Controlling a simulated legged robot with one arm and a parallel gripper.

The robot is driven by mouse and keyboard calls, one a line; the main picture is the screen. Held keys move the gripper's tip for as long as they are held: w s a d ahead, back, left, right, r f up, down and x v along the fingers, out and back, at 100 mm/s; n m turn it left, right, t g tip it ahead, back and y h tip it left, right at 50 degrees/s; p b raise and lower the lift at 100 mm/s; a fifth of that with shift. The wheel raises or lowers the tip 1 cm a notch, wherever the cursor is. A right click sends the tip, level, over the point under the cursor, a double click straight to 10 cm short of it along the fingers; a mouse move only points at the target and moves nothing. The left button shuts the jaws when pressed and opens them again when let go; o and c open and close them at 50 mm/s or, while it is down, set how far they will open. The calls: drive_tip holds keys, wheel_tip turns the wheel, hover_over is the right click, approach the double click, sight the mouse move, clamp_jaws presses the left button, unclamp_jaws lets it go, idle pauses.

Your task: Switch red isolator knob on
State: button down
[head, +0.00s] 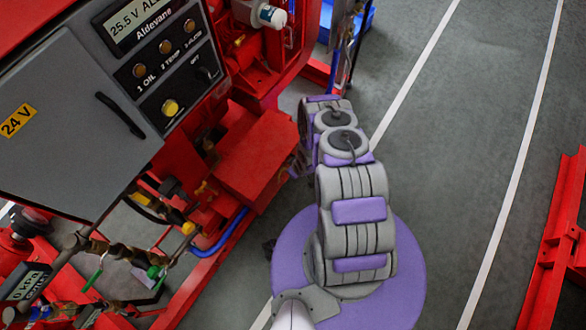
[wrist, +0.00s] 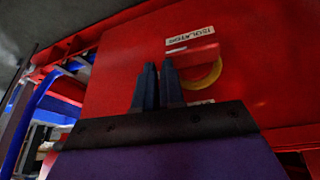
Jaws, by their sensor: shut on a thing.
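The red isolator knob (wrist: 198,57) is in the wrist view, on a red panel (wrist: 118,62) under a white "ISOLATOR" label (wrist: 190,36). Its bar handle lies roughly level across the picture, with part of a yellow ring (wrist: 210,80) behind it. My gripper (wrist: 159,68) is at the left end of the handle, its two dark fingers close together and shut on the knob. The fingers hide part of the handle, and my gripper's body covers the area below. In the head view my arm reaches to the red box (head: 257,158), and the knob itself is hidden.
A grey control cabinet (head: 60,110) with an "Aldevane" display (head: 135,20) stands at the left. Pipes, a blue hose (head: 220,235) and valves sit below it. Red framework (head: 560,240) stands at the far right. The grey floor (head: 440,150) between is clear.

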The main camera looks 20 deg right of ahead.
drive_tip(key=p+v, duration=0.4)
drive_tip(key=v, duration=1.4)
drive_tip(key=shift+w+d+r+p, duration=0.15)
drive_tip(key=shift+w+d+p, duration=0.05)
drive_tip(key=shift+p, duration=0.2)
drive_tip(key=w+d+r+g, duration=0.1)
drive_tip(key=w+r, duration=0.2)
drive_tip(key=r, duration=0.4)
drive_tip(key=w+r, duration=0.3)
drive_tip(key=r, duration=0.4)
wheel_tip(320, 180, up, 18)
drive_tip(key=s+a+m+g+h, duration=0.1)
drive_tip(key=s+m+g+h, duration=0.1)
drive_tip(key=s+a+r+m+g, duration=0.1)
drive_tip(key=s+a+r, duration=0.1)
drive_tip(key=s+r, duration=0.5)
drive_tip(key=s+a+r+m+g, duration=0.15)
drive_tip(key=s+r, duration=0.25)
drive_tip(key=r, duration=0.5)
drive_tip(key=s+a+r, duration=0.2)
drive_tip(key=s+r, duration=0.2)
drive_tip(key=s, duration=0.4)
drive_tip(key=s+a+r, duration=0.1)
drive_tip(key=s+r, duration=0.4)
drive_tip(key=s, duration=0.3)
drive_tip(key=shift+s+a+r+m+g+y, duration=0.25)
drive_tip(key=shift+s+a+m+g+y, duration=0.05)
drive_tip(key=shift+s+a+m+g, duration=0.1)
